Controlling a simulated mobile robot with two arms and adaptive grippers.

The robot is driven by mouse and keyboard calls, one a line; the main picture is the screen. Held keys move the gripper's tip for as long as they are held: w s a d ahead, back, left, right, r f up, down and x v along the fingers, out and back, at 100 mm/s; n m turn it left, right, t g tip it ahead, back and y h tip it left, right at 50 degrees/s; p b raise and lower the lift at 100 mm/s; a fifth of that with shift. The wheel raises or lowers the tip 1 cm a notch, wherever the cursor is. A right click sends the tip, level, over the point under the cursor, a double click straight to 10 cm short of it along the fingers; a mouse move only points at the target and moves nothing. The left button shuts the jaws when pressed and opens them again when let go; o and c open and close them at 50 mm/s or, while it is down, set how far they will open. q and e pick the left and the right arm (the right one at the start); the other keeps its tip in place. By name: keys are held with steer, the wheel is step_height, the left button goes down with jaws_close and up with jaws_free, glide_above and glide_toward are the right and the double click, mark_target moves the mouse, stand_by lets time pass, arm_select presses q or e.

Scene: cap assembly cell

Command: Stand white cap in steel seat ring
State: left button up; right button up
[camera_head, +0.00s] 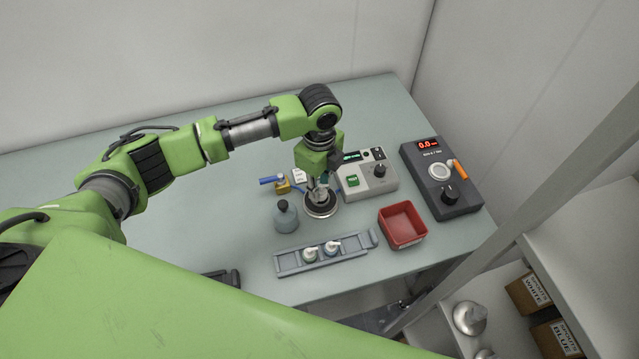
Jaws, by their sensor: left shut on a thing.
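My left gripper (319,192) points down over the steel seat ring (320,214), a round metal ring with a dark centre on the table. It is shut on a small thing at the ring. The fingers hide most of that thing, so I cannot tell its colour or whether it touches the ring. Two small white caps (310,254) (332,248) stand on a grey rail (290,263) in front of the ring. My right gripper is not in view.
A grey-blue bottle (286,217) stands left of the ring, with a small brass-coloured part (283,187) behind it. A grey control box (370,181), a red bin (402,225) and a dark meter (453,196) stand to the right. The table's left side is largely clear.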

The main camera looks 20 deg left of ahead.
arm_select(q)
steer(key=shift+f, duration=0.2)
stand_by(0.4)
steer(key=shift+f, duration=0.3)
steer(key=shift+f, duration=0.1)
stand_by(0.5)
steer(key=o, duration=0.7)
steer(key=shift+o, duration=0.2)
